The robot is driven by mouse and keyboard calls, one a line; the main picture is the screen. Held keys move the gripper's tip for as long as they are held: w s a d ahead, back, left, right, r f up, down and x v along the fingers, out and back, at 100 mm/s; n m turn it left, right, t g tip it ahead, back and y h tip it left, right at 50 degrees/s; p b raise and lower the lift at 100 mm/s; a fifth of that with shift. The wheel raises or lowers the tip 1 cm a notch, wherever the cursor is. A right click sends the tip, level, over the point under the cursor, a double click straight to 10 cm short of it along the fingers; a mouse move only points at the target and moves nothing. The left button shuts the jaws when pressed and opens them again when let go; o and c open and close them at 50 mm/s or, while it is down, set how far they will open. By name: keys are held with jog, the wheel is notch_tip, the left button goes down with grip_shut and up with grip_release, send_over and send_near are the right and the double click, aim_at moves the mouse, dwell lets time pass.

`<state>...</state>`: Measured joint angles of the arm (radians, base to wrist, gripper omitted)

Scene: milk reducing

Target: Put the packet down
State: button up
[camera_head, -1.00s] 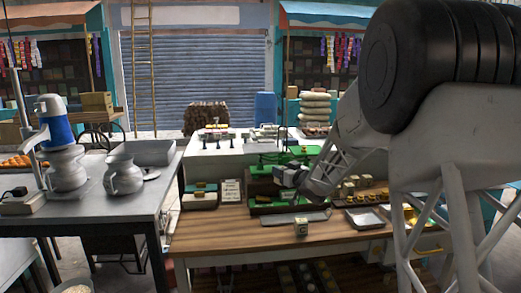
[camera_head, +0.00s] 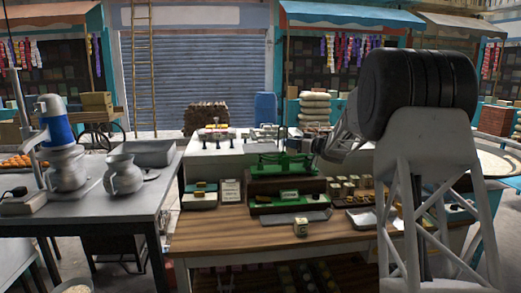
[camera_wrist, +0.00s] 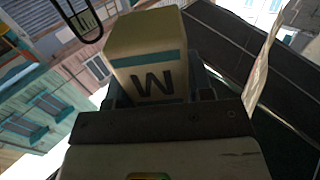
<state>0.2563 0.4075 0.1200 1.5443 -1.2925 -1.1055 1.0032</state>
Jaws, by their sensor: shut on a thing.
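In the wrist view a cream packet (camera_wrist: 150,62) with a teal band and a dark letter W stands out from my gripper (camera_wrist: 158,92). The jaws are shut on its lower part, which they hide. In the head view my gripper (camera_head: 320,146) is raised above the right side of the green balance scale (camera_head: 287,163). The held packet is too small to make out clearly there.
A dark tray (camera_head: 305,216) lies behind the standing packet. Several small boxes (camera_head: 350,187) stand right of the scale. A sign card (camera_head: 230,191) and stacked boxes (camera_head: 200,195) stand left. The table's front left is clear. A metal table with jugs (camera_head: 122,175) is farther left.

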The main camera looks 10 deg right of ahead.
jog(key=shift+w+d+r, duration=0.15)
jog(key=shift+w+d, duration=0.1)
dwell(0.3)
jog(key=x, duration=1.4)
jog(key=shift+w+a, duration=0.4)
jog(key=shift+a, duration=0.05)
jog(key=shift+w+a+f, duration=0.3)
jog(key=shift+w+a, duration=0.2)
jog(key=shift+w+a+f, duration=0.25)
jog(key=shift+w+a, duration=0.2)
jog(key=shift+w, duration=0.05)
jog(key=shift+f, duration=0.25)
jog(key=shift+f, duration=0.2)
